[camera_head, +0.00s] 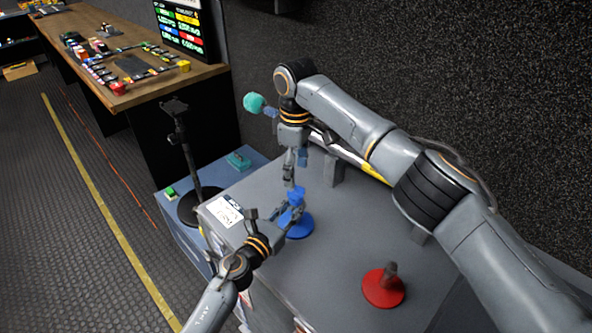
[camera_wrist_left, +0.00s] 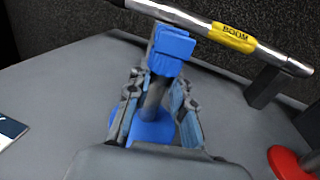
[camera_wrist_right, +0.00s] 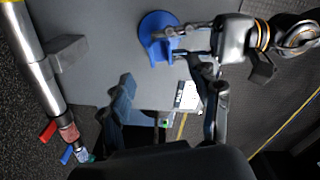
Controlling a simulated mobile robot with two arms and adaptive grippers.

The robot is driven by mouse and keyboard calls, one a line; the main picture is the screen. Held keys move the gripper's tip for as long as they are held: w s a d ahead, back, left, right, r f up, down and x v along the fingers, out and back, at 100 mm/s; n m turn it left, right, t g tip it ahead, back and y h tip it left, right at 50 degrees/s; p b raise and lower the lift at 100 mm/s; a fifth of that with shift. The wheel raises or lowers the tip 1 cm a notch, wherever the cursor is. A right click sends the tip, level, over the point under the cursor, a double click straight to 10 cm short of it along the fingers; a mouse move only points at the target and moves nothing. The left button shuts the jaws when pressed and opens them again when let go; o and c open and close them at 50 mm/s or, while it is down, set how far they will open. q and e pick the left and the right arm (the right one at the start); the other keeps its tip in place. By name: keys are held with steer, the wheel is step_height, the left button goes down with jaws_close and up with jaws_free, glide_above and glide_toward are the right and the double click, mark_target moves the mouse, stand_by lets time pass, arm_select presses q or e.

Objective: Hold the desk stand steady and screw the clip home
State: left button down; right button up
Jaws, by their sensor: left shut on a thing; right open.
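The desk stand has a round blue base (camera_head: 300,226) and a dark upright post (camera_wrist_left: 154,98). A blue clip (camera_head: 296,195) sits at the top of the post; it also shows in the left wrist view (camera_wrist_left: 172,52). I cannot tell how tightly it is seated. My left gripper (camera_head: 290,213) is shut on the stand's post, with a finger on either side below the clip. My right gripper (camera_head: 295,172) is open and empty, above the clip. In the right wrist view the blue stand (camera_wrist_right: 152,27) lies beyond its fingers, partly hidden by my left gripper.
A red stand (camera_head: 383,289) stands on the grey top at the front right. A boom pole (camera_wrist_left: 190,18) with a yellow label rests on supports along the back. A white card (camera_head: 226,210) lies at left. A black stand (camera_head: 186,150) rises beyond the left edge.

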mark_target(296, 192)
steer(key=shift+f, duration=4)
jaws_close()
steer(key=shift+m, duration=1)
steer(key=shift+c, duration=0.7)
jaws_free()
